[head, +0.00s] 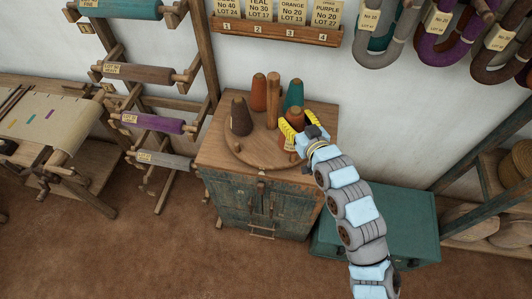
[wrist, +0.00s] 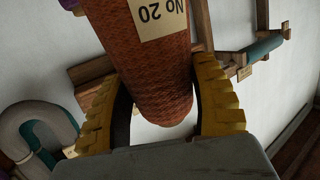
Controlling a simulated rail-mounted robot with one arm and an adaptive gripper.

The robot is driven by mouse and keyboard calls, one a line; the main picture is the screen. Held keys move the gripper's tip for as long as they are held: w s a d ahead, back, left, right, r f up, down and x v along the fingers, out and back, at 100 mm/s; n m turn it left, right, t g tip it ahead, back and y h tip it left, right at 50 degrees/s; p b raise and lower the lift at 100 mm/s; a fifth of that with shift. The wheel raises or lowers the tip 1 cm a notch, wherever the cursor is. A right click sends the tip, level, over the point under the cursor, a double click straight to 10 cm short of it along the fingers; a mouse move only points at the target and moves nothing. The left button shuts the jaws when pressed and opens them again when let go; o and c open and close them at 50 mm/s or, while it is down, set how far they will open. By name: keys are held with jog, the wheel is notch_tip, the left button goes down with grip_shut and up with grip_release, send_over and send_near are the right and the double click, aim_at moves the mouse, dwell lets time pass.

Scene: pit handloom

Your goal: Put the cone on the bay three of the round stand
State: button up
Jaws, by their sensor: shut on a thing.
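My gripper (head: 291,132), with yellow fingers, is shut on an orange cone (head: 296,115). In the wrist view the cone (wrist: 155,65) sits between the two fingers (wrist: 165,105), with a pale "No 20" label on it. The round stand (head: 243,153) is a wooden disc with a central post (head: 273,98). A dark brown cone (head: 240,117), a red-orange cone (head: 259,93) and a teal cone (head: 293,94) stand on it. The held cone is over the stand's right front part; whether its base touches is hidden by my gripper. I cannot read bay numbers on the stand.
The stand sits on a worn wooden cabinet (head: 255,203). A teal chest (head: 408,224) stands to the right. A rack with yarn rolls (head: 152,122) is at the left. A card shelf (head: 275,33) and hanging skeins (head: 440,45) are on the wall.

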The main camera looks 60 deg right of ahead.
jog(key=s+d, duration=0.2)
jog(key=s, duration=0.2)
jog(key=w+f+p, duration=0.2)
jog(key=w+f, duration=1.1)
jog(key=w, duration=0.1)
jog(key=shift+m+g+h+p, duration=0.3)
jog(key=shift+p, duration=0.1)
jog(key=o, duration=1.2)
jog(key=shift+o, duration=0.2)
